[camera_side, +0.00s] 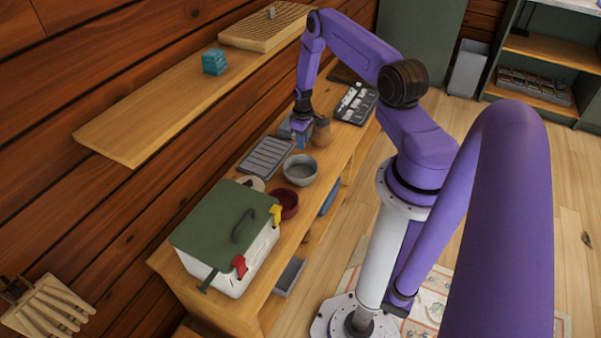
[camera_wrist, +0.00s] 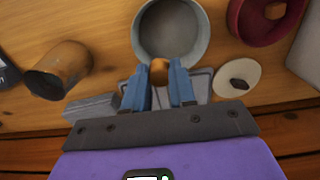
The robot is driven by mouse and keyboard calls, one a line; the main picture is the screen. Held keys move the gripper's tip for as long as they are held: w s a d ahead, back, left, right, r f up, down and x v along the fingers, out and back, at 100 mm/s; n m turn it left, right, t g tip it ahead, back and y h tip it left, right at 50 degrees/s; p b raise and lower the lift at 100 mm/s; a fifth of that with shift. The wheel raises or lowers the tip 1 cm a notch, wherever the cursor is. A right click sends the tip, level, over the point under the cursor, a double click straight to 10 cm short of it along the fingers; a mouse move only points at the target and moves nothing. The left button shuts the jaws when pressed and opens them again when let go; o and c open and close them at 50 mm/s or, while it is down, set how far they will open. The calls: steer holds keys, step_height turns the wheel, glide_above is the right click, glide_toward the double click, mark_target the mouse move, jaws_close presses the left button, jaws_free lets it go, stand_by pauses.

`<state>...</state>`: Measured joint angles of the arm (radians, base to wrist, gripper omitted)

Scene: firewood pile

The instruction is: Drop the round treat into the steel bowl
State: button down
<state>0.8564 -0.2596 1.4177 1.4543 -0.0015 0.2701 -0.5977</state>
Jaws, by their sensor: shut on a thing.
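A small round brown treat (camera_wrist: 158,70) is held between the tips of the blue fingers of my gripper (camera_wrist: 160,82) in the wrist view. In the side view my gripper (camera_side: 300,132) points down over the bench, and the treat cannot be made out there. The grey steel bowl (camera_wrist: 145,40) is just beyond the fingertips in the wrist view, and the treat overlaps its near rim in the picture. In the side view the steel bowl (camera_side: 300,177) sits on the bench, nearer the camera than my gripper. It looks empty.
A brown jug (camera_side: 321,133) stands close beside my gripper. A red bowl (camera_side: 286,206) holding something brown, a pale disc (camera_wrist: 238,93) with a dark piece on it, and a grey ridged tray (camera_side: 264,158) are near the steel bowl. A green-lidded cooler (camera_side: 224,262) stands at the bench's near end.

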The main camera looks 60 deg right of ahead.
steer(key=shift+f, duration=1.75)
steer(key=c, duration=0.8)
jaws_free()
steer(key=shift+c, duration=0.2)
steer(key=shift+r, duration=0.1)
step_height(320, 180, up, 17)
steer(key=shift+r, duration=0.15)
